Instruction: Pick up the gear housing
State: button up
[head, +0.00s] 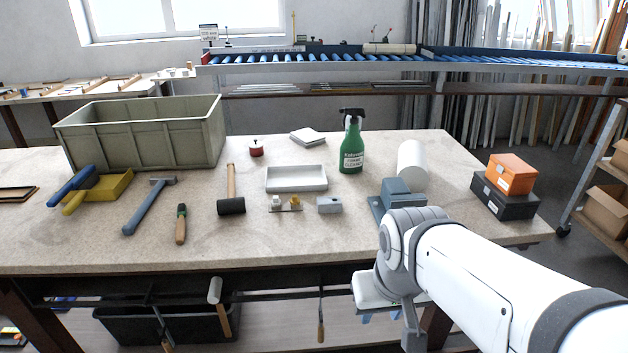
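A blue-grey part with a flat base and a raised body (397,195), which looks like the gear housing, sits on the right half of the workbench (300,238). My arm's white joint covers its lower right side. My gripper (381,316) hangs low in front of the bench's front edge, below the bench top and apart from the part. Its fingers are small and partly hidden, so whether they are open or shut does not show.
A green spray bottle (352,145) and a white cylinder (412,166) stand behind the part. A small grey block (329,205) and a white tray (296,179) lie to its left. Orange (511,174) and black (504,202) boxes are stacked right. Hammers and a crate (145,137) occupy the left.

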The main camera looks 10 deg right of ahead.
aim_at(324, 204)
jog(key=u, duration=0.05)
jog(key=i, duration=1)
jog(key=z, duration=0.05)
